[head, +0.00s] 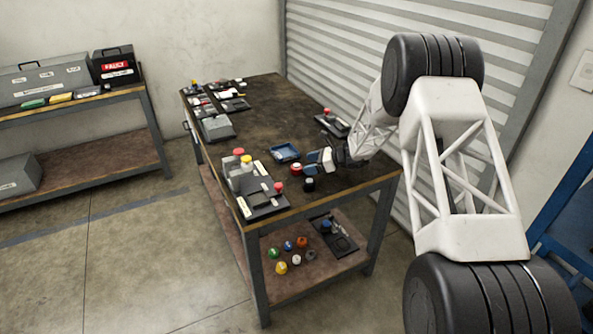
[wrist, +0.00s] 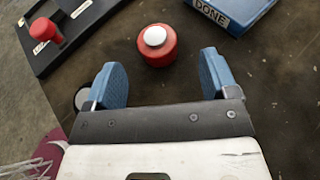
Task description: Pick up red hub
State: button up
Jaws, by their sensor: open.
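The red hub (wrist: 157,48), a squat red cylinder with a white top, stands on the dark table. It also shows in the head view (head: 296,169). My gripper (wrist: 160,60) is open and empty, with its two blue fingers spread left and right. The hub lies just beyond the fingertips in the wrist view, roughly centred between them. In the head view my gripper (head: 313,163) is just right of the hub, low over the table. I cannot tell its exact height, and I see no contact.
A blue tray marked DONE (wrist: 225,12) is close at upper right. A black fixture (wrist: 80,38) holding a red knob (wrist: 45,29) lies at left. A dark round piece (wrist: 82,97) is partly hidden by my left finger. The table's middle (head: 262,115) is mostly clear.

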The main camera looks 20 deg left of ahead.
aim_at(298, 166)
jog(key=shift+s+x, duration=0.1)
jog(key=shift+x, duration=1.2)
jog(key=shift+s+x, duration=0.15)
jog(key=shift+x, duration=1.1)
jog(key=shift+r, duration=0.1)
jog(key=shift+c, duration=0.3)
jog(key=c, duration=1)
jog(key=shift+r, duration=0.15)
jog(key=shift+r, duration=1.4)
jog(key=shift+s+r, duration=0.15)
jog(key=shift+r, duration=0.15)
jog(key=s+d, duration=0.2)
jog(key=s, duration=0.2)
jog(key=s+d+r, duration=0.1)
jog(key=s+d, duration=0.2)
jog(key=s, duration=0.2)
jog(key=s+d, duration=0.2)
jog(key=s, duration=0.2)
jog(key=shift+s+d+r, duration=0.15)
jog(key=shift+s+d, duration=0.05)
jog(key=shift+s, duration=0.2)
